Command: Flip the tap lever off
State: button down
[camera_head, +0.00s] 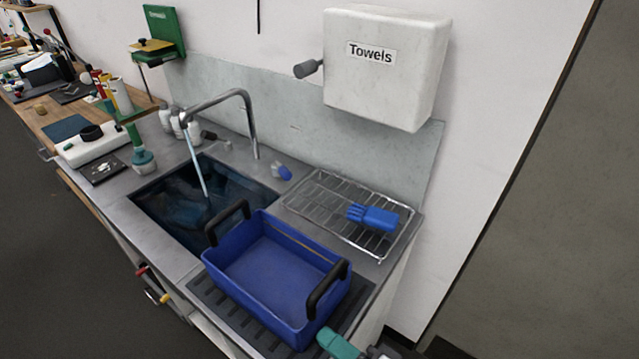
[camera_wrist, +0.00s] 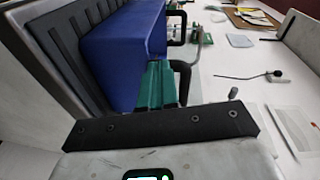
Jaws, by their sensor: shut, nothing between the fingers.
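The tap (camera_head: 250,115) is a tall grey spout bent over the dark sink (camera_head: 170,205). A stream of water (camera_head: 198,165) falls from its end into the sink. A small grey part (camera_head: 228,146) by the tap's base may be the lever; I cannot tell its position. My gripper (camera_head: 332,340) has teal fingers and is at the bottom edge of the head view, in front of the blue tub and well apart from the tap. In the wrist view its fingers (camera_wrist: 157,85) are together, with nothing held.
A blue tub (camera_head: 232,274) with black handles stands on the ribbed drainboard (camera_head: 235,318), between my gripper and the sink. A blue glove (camera_head: 372,217) lies on the wire rack (camera_head: 322,212). A towel dispenser (camera_head: 385,85) hangs above. Bottles (camera_head: 165,118) stand left of the tap.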

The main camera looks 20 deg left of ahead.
aim_at(286, 174)
jog(key=i+j+z, duration=0.25)
jog(key=i+l+u, duration=0.25)
jog(key=i, duration=0.3)
jog(key=i+l+u, duration=0.3)
jog(key=i, duration=0.25)
jog(key=i+l+u, duration=0.5)
jog(key=l, duration=0.2)
